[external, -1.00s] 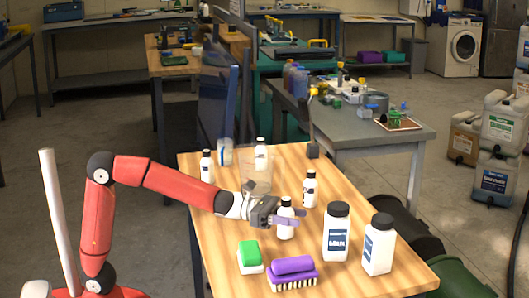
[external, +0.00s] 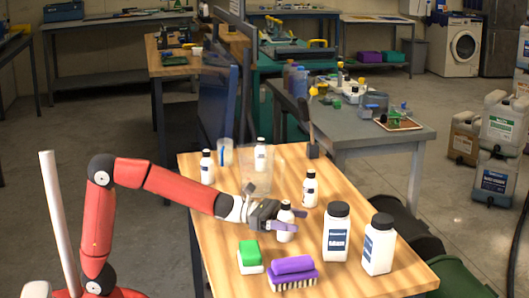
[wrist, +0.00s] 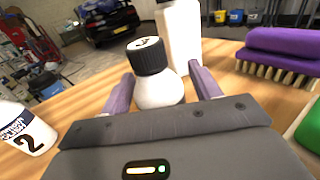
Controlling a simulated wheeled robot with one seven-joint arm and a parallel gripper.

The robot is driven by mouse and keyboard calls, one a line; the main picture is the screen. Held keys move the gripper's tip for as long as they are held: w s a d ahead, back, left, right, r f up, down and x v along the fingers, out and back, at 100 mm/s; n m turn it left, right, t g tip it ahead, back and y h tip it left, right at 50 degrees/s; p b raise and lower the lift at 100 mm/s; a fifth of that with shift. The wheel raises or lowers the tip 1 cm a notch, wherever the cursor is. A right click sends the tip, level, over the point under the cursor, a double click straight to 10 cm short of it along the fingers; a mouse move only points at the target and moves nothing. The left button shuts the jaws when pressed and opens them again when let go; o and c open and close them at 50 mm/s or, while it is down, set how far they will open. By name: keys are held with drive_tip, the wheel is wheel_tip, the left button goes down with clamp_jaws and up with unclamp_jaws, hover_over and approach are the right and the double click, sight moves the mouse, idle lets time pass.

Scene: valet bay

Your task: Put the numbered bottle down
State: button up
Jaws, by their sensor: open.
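A small white bottle with a black cap (external: 286,225) stands upright on the wooden table (external: 222,228), as far as I can tell. In the wrist view the bottle (wrist: 158,90) is between my gripper's two purple fingers (wrist: 160,88), which are spread with gaps beside it. My gripper (external: 287,219) is open around it. The cap top bears a dark mark that I cannot read. The lower part of the bottle is hidden by my gripper. Another small bottle (external: 310,190) stands behind it; in the wrist view this bottle (wrist: 22,128) shows a label with a 2.
Two large white bottles (external: 337,245) (external: 379,258) stand to the right. A clear container (external: 256,175) and more small bottles (external: 207,172) (external: 261,160) stand behind. The table's left front is clear.

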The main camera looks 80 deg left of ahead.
drive_tip(key=shift+r+p, duration=0.25)
drive_tip(key=shift+p, duration=0.05)
drive_tip(key=b+v, duration=0.1)
drive_tip(key=v, duration=1.1)
drive_tip(key=shift+f+b, duration=0.1)
drive_tip(key=shift+b, duration=0.25)
